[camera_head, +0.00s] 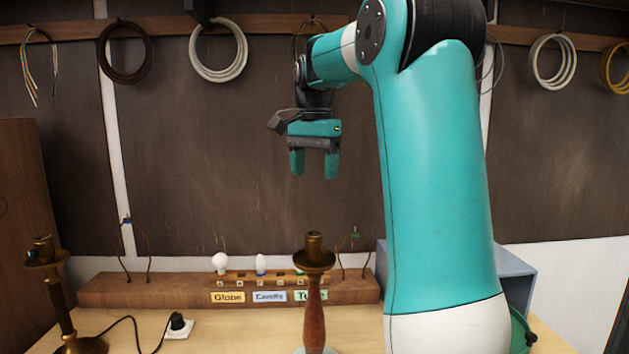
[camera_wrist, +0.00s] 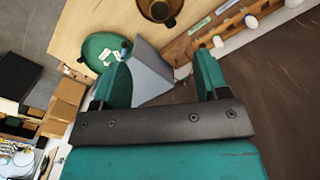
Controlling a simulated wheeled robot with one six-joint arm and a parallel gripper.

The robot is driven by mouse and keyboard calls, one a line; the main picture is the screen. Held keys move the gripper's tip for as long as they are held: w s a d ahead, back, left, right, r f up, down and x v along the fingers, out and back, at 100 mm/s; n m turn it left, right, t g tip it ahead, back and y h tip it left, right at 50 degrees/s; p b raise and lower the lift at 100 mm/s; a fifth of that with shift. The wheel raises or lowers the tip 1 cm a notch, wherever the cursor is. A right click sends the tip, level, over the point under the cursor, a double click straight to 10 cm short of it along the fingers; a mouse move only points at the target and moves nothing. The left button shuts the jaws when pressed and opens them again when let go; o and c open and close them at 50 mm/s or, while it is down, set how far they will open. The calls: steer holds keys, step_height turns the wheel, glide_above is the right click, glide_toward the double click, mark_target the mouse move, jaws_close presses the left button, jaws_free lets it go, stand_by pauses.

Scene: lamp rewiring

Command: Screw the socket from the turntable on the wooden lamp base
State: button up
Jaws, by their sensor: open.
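The wooden lamp base (camera_head: 314,310) stands upright at the middle front of the table. It has a reddish stem, a brass cup and a brass cylinder on top; I cannot tell whether that cylinder is a socket. The brass top (camera_wrist: 158,10) also shows at the upper edge of the wrist view. A green round tray, seemingly the turntable (camera_wrist: 97,42), holds small white pieces and a blue one; its edge (camera_head: 519,335) shows behind my arm. No socket is clearly recognisable on it. My gripper (camera_head: 314,170) is open and empty, pointing down high above the lamp base.
A brass lamp (camera_head: 62,305) stands at the left, near a black cord and plug (camera_head: 178,325). A wooden rack (camera_head: 150,290) with bulbs and labels runs along the back. A blue-grey box (camera_head: 515,268) is partly hidden behind my arm. Cable coils hang on the wall.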

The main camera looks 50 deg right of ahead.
mark_target(314, 244)
step_height(314, 244, down, 17)
steer(key=p, duration=0.3)
steer(key=shift+f, duration=0.1)
steer(key=c, duration=1)
steer(key=o, duration=0.3)
steer(key=shift+c, duration=1.3)
steer(key=m+p, duration=0.1)
steer(key=m, duration=0.7)
